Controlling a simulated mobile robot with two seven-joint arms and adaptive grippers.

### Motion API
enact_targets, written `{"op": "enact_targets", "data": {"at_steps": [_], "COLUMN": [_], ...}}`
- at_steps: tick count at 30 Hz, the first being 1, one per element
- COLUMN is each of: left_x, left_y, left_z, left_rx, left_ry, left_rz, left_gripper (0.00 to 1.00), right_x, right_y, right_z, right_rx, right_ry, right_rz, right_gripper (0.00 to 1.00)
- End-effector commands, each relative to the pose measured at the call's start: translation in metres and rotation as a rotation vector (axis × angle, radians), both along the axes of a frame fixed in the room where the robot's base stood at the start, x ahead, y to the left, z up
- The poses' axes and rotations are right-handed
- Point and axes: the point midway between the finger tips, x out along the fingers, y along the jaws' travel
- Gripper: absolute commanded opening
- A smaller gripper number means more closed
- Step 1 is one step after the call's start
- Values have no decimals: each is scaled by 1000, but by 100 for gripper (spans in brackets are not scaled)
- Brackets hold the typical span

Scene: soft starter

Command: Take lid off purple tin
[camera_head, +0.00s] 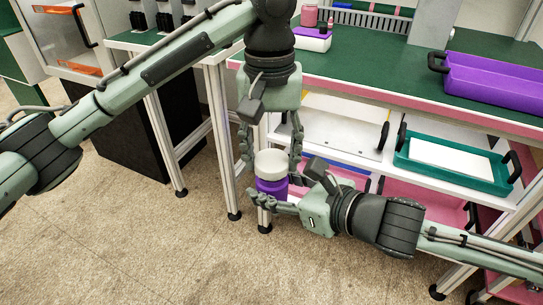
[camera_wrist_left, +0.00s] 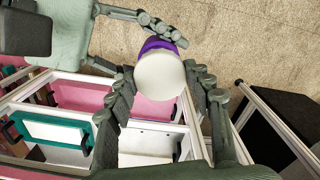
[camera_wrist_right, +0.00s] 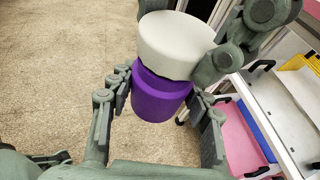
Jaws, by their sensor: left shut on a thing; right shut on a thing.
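A purple tin (camera_head: 271,187) with a white lid (camera_head: 272,163) is held upright in the air in front of the workbench. My left gripper (camera_head: 271,160) points down from above, with its fingers shut on the lid's sides. My right gripper (camera_head: 274,193) reaches in from the right, shut on the tin's purple body. In the right wrist view the lid (camera_wrist_right: 177,44) sits over the purple body (camera_wrist_right: 160,95), slightly offset. I cannot tell whether a gap separates them. In the left wrist view the lid (camera_wrist_left: 160,76) hides most of the purple tin (camera_wrist_left: 158,44).
The workbench (camera_head: 345,68) has a green top, with a purple tray (camera_head: 495,85) at its right. Shelves below hold a teal tray (camera_head: 450,160) and a white tray (camera_head: 340,130) close behind the tin. Open floor (camera_head: 130,240) lies at the front left.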

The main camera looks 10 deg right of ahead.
Motion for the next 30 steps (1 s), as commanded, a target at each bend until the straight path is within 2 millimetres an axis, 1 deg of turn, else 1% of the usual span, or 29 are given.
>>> {"op": "enact_targets", "data": {"at_steps": [7,17,20,25,27,30], "left_x": [0,0,1,1,0,0], "left_y": [0,0,0,0,0,0], "left_z": [8,10,19,41,46,49], "left_rx": [0,0,-1,0,0,0], "left_ry": [0,0,-3,-4,-2,0], "left_rz": [-1,-1,0,1,0,0], "left_gripper": [16,16,16,16,16,16], "right_x": [0,0,0,0,0,0], "right_y": [0,0,0,0,0,0], "right_z": [1,1,1,1,1,1], "right_rx": [1,1,1,1,1,1], "right_ry": [-2,-2,-2,-2,-2,-3], "right_rz": [0,0,0,0,0,0], "right_gripper": [0,0,0,0,0,0]}}
